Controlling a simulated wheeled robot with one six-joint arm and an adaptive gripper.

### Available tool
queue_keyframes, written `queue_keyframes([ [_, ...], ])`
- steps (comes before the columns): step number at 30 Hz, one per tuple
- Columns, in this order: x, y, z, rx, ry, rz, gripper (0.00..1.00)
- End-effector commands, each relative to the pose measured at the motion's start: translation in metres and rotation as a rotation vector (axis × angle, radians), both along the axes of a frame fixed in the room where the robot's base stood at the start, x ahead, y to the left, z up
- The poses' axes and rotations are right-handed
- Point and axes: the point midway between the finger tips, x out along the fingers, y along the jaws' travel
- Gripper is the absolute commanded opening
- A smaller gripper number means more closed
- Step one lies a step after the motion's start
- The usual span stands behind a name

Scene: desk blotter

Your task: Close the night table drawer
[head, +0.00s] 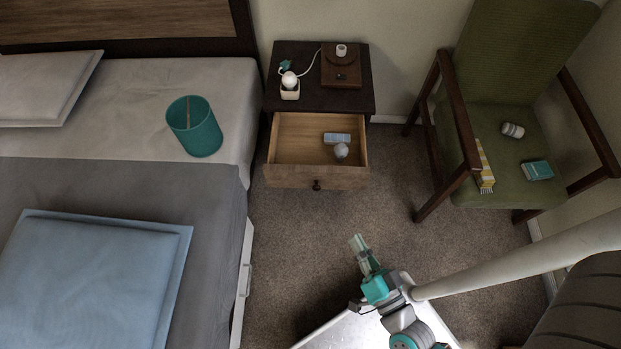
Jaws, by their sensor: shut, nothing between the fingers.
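The night table (357,104) stands against the wall between the bed and the chair, with a dark top. Its drawer (291,176) is pulled out towards me, with a light wood inside and a small dark round knob (317,185) on its front. A small light-blue box and a pale round item lie in the drawer. My gripper (357,241) is shut and empty, in front of the drawer and a little to its right, apart from it.
A bed with a teal bin (195,128) on it is at the left. A green armchair (515,135) with small items on its seat stands at the right. A white lamp-like item (290,86) and a brown box (341,68) sit on the night table. Carpet (290,250) before the drawer is clear.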

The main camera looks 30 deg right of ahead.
Motion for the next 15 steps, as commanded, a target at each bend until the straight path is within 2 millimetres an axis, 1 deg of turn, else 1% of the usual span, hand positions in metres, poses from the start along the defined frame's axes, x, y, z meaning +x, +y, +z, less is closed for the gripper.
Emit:
queue_keyframes([
  [1,0.016,-0.002,-0.011,0.068,-0.027,-0.022,0.0],
  [5,0.05,-0.011,-0.04,0.253,-0.072,-0.103,0.0],
  [9,0.088,-0.016,-0.076,0.447,-0.102,-0.203,0.0],
  [12,0.115,-0.015,-0.103,0.581,-0.108,-0.28,0.0],
  [15,0.141,-0.01,-0.131,0.705,-0.102,-0.363,0.0],
])
